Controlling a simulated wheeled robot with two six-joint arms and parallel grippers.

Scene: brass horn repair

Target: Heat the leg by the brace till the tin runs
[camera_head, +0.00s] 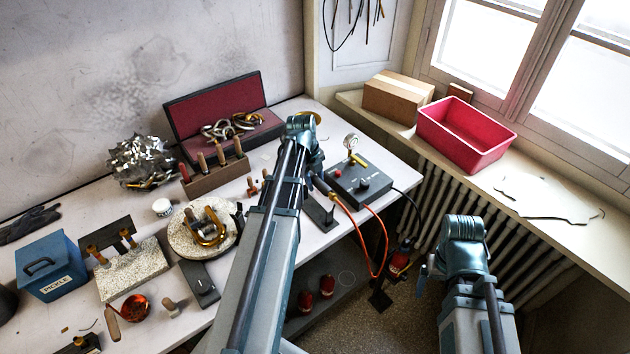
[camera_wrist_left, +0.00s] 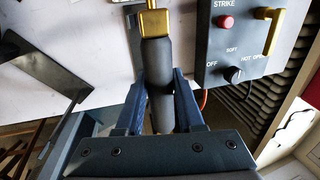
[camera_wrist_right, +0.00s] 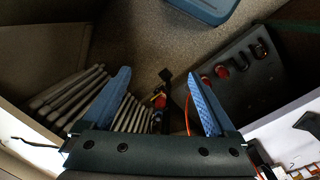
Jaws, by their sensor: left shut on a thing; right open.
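A curved brass horn part (camera_head: 209,236) lies on a round pale turntable (camera_head: 178,240) left of my left arm; its brace and any tin are too small to make out. My left gripper (camera_wrist_left: 160,75) is shut around the dark handle of a torch (camera_wrist_left: 157,62) with a brass fitting. In the head view my arm mostly hides this grip. The control box (camera_head: 360,186) stands close by on the bench; its red STRIKE button and knob (camera_wrist_left: 233,75) show in the left wrist view. No flame shows. My right gripper (camera_wrist_right: 160,78) is open and empty, off the bench near the radiator.
A brick-like block with brass fittings (camera_head: 135,268), a blue PICKLE box (camera_head: 48,270) and a wooden tool rack (camera_head: 217,176) stand on the bench. Orange hoses (camera_head: 366,258) hang off its edge. A red bin (camera_head: 468,130) is on the sill above the radiator (camera_head: 490,220).

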